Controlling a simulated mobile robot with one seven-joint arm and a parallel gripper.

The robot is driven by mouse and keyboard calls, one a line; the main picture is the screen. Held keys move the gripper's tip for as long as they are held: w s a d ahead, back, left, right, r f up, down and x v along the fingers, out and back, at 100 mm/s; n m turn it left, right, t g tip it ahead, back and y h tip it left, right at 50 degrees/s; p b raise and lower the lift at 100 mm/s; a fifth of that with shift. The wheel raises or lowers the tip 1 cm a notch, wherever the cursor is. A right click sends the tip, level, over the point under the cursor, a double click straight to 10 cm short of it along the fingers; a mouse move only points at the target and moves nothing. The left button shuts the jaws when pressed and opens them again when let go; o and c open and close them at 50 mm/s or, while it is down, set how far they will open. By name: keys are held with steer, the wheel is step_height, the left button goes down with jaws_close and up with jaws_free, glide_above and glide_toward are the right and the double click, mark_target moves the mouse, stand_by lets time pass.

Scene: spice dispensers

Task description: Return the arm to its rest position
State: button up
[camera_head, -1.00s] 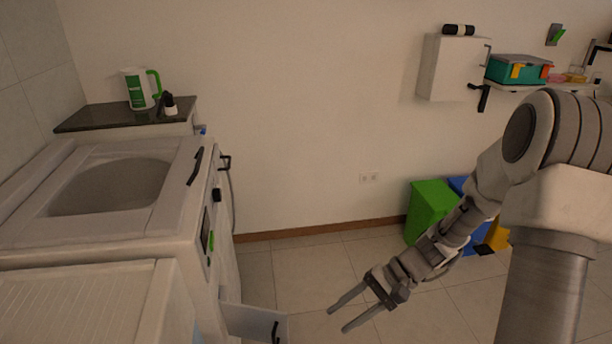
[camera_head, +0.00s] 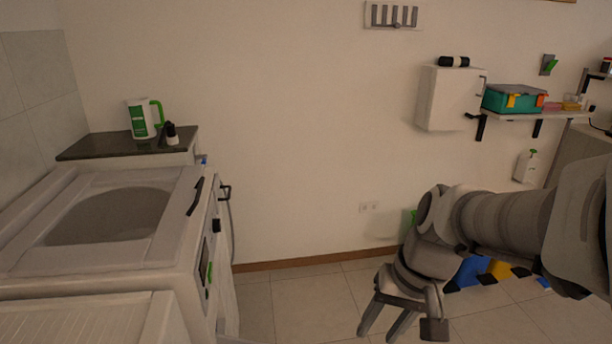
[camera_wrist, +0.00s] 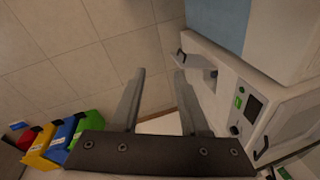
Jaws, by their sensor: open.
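My gripper (camera_head: 385,318) is open and empty in the lower right of the head view. Its two fingers are apart and point down over the tiled floor. My arm reaches in from the right edge, bent at the elbow. In the wrist view the two fingers of my gripper (camera_wrist: 158,100) stand apart with nothing between them.
Blue (camera_head: 470,270) and yellow (camera_head: 499,269) bins stand behind my arm. A wall cabinet (camera_head: 448,98) hangs upper right. Floor between is clear.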

steer(key=s+d+r+t+h+p, duration=0.1)
steer(key=s+r+t+p, duration=0.1)
steer(key=r+p, duration=0.4)
steer(key=s+d+r+n+t+h+p, duration=0.1)
steer(key=r+p, duration=0.6)
steer(key=r, duration=0.8)
steer(key=s+t, duration=0.1)
steer(key=s, duration=0.1)
steer(key=shift+s+d+r+n+h+p, duration=0.15)
steer(key=shift+s+d+n+h+p, duration=0.15)
steer(key=shift+s, duration=0.05)
steer(key=shift+a, duration=0.2)
